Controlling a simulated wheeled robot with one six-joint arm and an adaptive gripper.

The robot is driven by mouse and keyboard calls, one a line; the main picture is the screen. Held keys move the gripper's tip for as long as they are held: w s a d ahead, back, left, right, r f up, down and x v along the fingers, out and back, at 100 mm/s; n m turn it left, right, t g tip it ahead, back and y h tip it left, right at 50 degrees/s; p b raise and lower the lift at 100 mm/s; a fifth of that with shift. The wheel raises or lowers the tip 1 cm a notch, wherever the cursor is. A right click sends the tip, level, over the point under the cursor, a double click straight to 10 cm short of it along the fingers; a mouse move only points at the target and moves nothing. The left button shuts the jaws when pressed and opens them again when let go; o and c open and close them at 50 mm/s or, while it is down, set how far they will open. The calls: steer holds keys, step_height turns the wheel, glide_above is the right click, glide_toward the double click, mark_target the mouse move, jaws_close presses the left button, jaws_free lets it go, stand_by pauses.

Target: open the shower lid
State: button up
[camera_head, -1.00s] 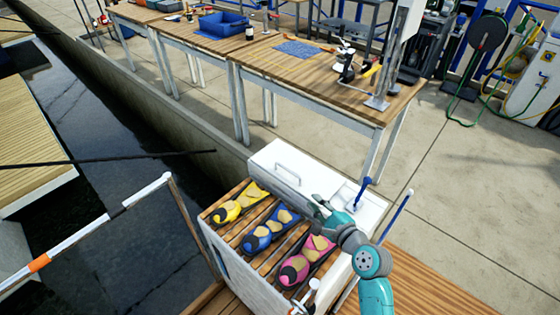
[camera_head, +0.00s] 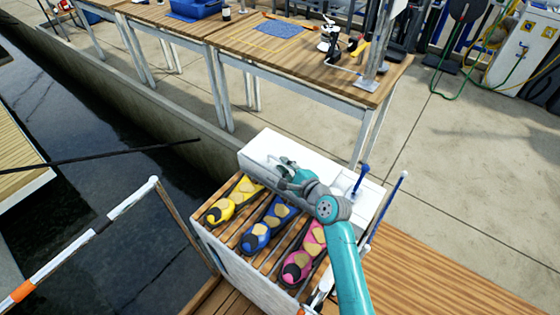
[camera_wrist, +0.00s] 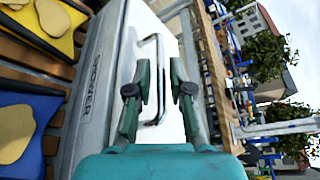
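The white shower lid (camera_head: 262,148) lies flat and looks closed on the white box at the back of the slatted bench. In the wrist view the lid (camera_wrist: 127,45) carries a grey metal handle (camera_wrist: 161,75), with the word SHOWER on the face beside it. My gripper (camera_head: 284,172) is over the lid at the handle and hides most of the handle in the head view. In the wrist view my gripper (camera_wrist: 159,92) is open, with the handle between its two fingers. I cannot tell whether a finger touches it.
Yellow (camera_head: 235,200), blue (camera_head: 265,225) and pink (camera_head: 305,252) shoe-like items lie on the slats in front of the lid. A blue-handled item (camera_head: 360,178) stands in the recess to the right. A wooden workbench (camera_head: 290,65) stands behind; water lies left.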

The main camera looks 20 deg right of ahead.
steer(key=shift+x, duration=1.45)
jaws_close()
steer(key=shift+r, duration=0.1)
